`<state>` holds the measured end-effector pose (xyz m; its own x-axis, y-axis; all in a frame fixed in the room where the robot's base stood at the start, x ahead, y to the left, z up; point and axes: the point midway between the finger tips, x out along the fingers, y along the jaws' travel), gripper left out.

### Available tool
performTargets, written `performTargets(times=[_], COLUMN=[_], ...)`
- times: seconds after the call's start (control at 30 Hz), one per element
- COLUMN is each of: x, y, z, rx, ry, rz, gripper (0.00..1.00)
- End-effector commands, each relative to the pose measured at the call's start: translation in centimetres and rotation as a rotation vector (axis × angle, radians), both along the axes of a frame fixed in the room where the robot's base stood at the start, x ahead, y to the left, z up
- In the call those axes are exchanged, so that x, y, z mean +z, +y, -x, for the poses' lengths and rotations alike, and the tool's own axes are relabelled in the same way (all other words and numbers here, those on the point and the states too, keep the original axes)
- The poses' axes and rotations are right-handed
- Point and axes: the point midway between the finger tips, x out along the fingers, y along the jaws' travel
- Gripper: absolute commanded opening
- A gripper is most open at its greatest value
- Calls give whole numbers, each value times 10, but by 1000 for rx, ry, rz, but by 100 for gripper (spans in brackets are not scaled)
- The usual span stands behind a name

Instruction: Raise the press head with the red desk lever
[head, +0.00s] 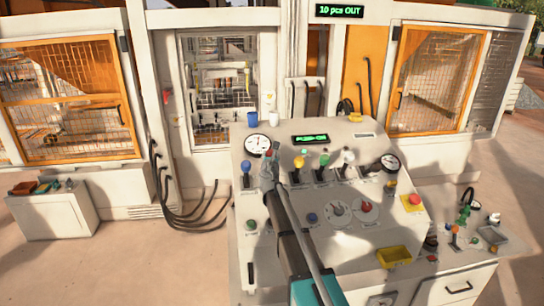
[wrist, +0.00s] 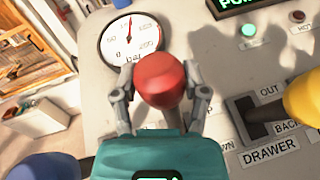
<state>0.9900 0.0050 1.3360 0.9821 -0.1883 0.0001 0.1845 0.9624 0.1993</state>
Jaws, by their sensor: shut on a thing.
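The red desk lever's round red knob (wrist: 160,80) is in the middle of the wrist view, just below a pressure gauge (wrist: 130,40). My gripper (wrist: 163,92) has one finger on each side of the knob and is shut on it. In the head view my gripper (head: 270,168) is at the upper left of the sloped control desk (head: 345,245), and it hides most of the red lever. The press window (head: 216,85) stands behind the desk; the press head's height cannot be told.
A blue-knobbed lever (head: 246,168) stands close to the left of my gripper. A yellow-knobbed lever (head: 298,163), marked drawer, stands close to the right, with green and white ones beyond. A yellow tray (head: 394,257) and red button (head: 414,200) are farther right.

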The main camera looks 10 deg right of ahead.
Motion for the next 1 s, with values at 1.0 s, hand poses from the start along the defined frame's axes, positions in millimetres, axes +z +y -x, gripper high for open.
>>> performTargets(times=[1.0], x=[-13], y=[-1], z=[53], rx=[-2], ry=[0], rz=[0], gripper=[0])
